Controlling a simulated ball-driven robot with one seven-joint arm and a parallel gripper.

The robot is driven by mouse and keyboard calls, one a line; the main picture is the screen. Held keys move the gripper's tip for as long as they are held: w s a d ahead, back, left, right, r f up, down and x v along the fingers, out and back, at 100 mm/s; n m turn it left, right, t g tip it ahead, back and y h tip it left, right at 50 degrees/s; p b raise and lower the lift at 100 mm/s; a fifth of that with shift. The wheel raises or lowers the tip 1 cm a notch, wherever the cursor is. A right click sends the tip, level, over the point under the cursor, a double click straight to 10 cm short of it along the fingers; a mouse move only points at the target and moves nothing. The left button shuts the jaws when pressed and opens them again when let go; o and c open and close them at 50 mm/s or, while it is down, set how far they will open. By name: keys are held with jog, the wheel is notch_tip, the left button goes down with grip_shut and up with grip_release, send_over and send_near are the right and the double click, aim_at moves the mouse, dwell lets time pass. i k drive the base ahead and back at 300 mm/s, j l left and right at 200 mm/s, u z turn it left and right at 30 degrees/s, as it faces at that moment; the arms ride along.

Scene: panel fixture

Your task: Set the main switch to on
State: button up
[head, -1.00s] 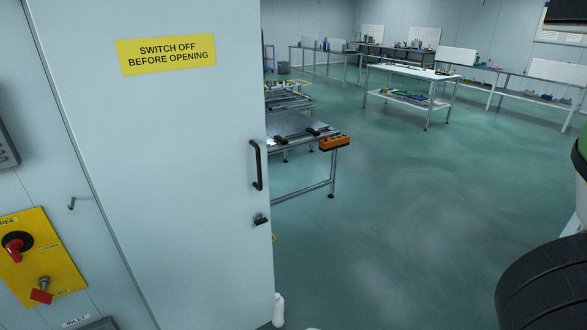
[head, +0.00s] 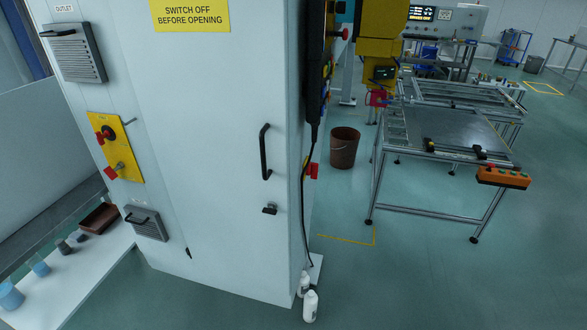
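A yellow plate (head: 128,145) is on the left face of a pale grey cabinet, in the left of the head view. On it is a black round rotary switch with a red handle (head: 101,136), which looks like the main switch. The handle's position is too small to read now. Below it on the plate is a metal lock-like part with a red tag (head: 112,173). My gripper is not in view, and nothing is seen touching the plate.
The cabinet door has a black handle (head: 265,152) and a yellow sign (head: 190,14). White bottles (head: 310,306) stand at the cabinet's foot. A low white shelf (head: 100,255) with containers is at left. A metal-frame table (head: 460,133) is at right. Floor in front is clear.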

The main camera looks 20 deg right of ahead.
aim_at(312, 171)
jog(key=k+l, duration=0.1)
jog(key=l, duration=0.35)
jog(key=i+l+z, duration=0.2)
jog(key=i, duration=0.25)
jog(key=i+l+z, duration=0.15)
jog(key=i, duration=0.3)
jog(key=l, duration=0.1)
